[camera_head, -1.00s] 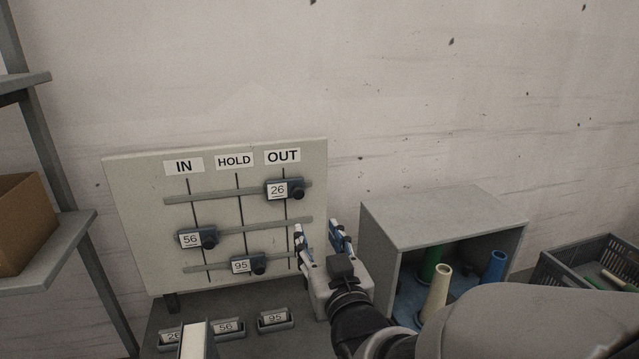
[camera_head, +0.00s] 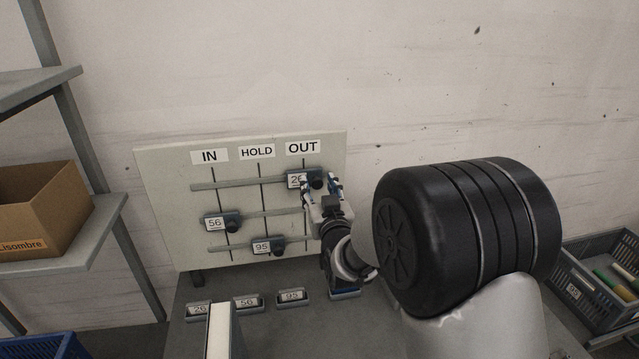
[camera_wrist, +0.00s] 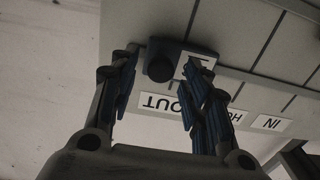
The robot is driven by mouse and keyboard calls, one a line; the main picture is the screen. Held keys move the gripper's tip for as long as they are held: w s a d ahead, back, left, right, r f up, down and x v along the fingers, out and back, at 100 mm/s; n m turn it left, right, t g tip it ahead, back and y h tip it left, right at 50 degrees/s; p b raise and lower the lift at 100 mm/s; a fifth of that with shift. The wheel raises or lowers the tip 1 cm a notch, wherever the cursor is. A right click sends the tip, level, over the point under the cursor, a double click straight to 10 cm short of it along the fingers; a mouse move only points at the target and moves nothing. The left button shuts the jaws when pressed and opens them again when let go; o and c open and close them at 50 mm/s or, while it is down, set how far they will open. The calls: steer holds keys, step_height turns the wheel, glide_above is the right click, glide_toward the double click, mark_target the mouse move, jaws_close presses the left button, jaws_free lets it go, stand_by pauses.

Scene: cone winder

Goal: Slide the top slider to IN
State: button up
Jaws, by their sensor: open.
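The board (camera_head: 170,200) has three rails with the column labels IN, HOLD and OUT. The top slider (camera_head: 296,181), tagged 26, sits on the top rail in the OUT column. My gripper (camera_head: 321,182) is open at this slider, and part of the slider is hidden behind it. In the wrist view the slider's dark round knob (camera_wrist: 159,68) shows between the open fingers of my gripper (camera_wrist: 157,68). I cannot tell whether a finger touches it. The IN label (camera_head: 209,156) is at the board's upper left.
The slider tagged 56 (camera_head: 214,223) is in the IN column, and the slider tagged 95 (camera_head: 262,247) is near HOLD. Several number holders (camera_head: 247,301) lie below the board. A shelf with a cardboard box (camera_head: 40,208) stands left; a grey crate (camera_head: 590,300) is at right.

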steer(key=shift+c, duration=0.5)
jaws_close()
stand_by(0.3)
